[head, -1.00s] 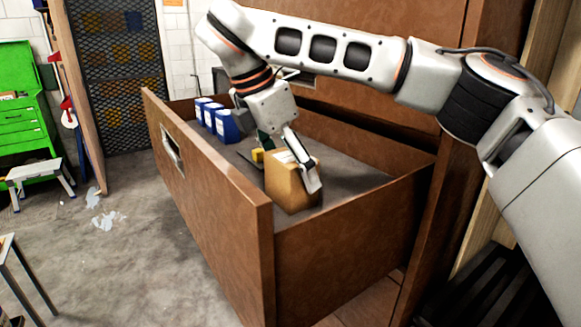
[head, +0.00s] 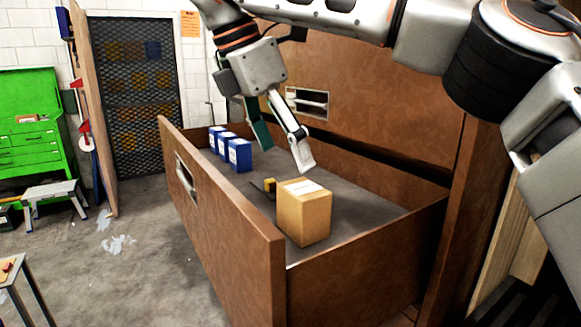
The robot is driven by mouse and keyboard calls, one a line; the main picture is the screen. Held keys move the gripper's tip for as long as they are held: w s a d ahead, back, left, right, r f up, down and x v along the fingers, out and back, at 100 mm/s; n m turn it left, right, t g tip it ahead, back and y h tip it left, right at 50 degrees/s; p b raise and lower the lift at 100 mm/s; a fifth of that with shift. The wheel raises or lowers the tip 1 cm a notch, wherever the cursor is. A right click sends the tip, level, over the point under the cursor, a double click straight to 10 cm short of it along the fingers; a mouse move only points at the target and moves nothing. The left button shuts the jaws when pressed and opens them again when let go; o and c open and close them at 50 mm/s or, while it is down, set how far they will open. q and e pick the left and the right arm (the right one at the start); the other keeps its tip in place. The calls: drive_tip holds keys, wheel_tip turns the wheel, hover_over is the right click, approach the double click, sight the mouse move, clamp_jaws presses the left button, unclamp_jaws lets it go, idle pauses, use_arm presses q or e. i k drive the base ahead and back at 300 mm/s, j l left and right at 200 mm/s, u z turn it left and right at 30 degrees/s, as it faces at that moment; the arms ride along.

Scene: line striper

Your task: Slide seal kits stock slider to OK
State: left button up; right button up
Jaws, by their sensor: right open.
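No slider marked OK can be made out in the head view. A brown cardboard box (head: 304,217) with a white label on top stands in the open wooden drawer (head: 370,262), near its front right end. My right gripper (head: 284,148) is open and empty. It hangs above the drawer, above and behind the cardboard box and apart from it. A small yellow object (head: 270,185) with a dark piece beside it lies just behind the box; what it is cannot be told. My left gripper is not in view.
Several blue boxes (head: 239,155) stand in a row at the drawer's far left. The drawer floor between them and the cardboard box is mostly clear. A closed drawer (head: 380,100) with a metal handle is above. A green tool cabinet (head: 30,140) stands at far left.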

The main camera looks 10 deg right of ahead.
sight(270, 184)
drive_tip(key=k+l, duration=0.25)
drive_tip(key=k, duration=0.2)
drive_tip(key=k+l, duration=0.25)
drive_tip(key=k, duration=0.25)
